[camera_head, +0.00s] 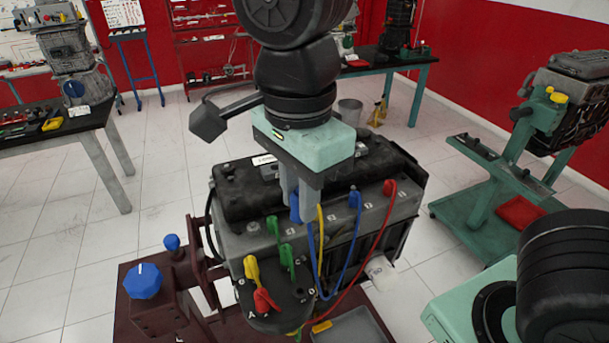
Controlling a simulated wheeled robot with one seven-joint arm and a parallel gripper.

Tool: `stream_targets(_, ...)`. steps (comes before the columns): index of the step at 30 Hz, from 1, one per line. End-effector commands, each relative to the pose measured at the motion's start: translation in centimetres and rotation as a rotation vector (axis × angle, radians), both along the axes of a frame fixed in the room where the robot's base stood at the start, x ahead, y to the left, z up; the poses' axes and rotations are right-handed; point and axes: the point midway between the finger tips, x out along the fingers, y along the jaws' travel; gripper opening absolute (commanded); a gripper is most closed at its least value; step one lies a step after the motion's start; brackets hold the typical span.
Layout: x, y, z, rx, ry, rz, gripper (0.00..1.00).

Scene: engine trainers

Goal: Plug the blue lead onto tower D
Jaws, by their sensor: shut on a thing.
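My gripper (300,196) points down over the engine, shut on the free blue boot of the blue lead (295,210). The lead hangs in a loop, and its other blue boot (355,200) sits on the grey block near the mark 2. The dark distributor cap (288,297) is below my gripper, at the engine's front. Tower D (311,291) is at the cap's right side, near its letter; no boot shows on it. The held boot is above and apart from the cap. A yellow boot is by B, a red one by A, and a green one by C.
Red (390,187) and green (272,226) boots stand on the grey block, with the red lead crossing right of the cap. A blue knob (143,282) stands at left. A grey tray (358,329) lies in front.

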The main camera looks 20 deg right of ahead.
Motion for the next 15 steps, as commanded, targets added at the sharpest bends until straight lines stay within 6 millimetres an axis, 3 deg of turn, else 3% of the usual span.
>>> stream_targets(15, -0.62, 0.41, -0.17, 0.0, 0.0, 0.0, 0.0)
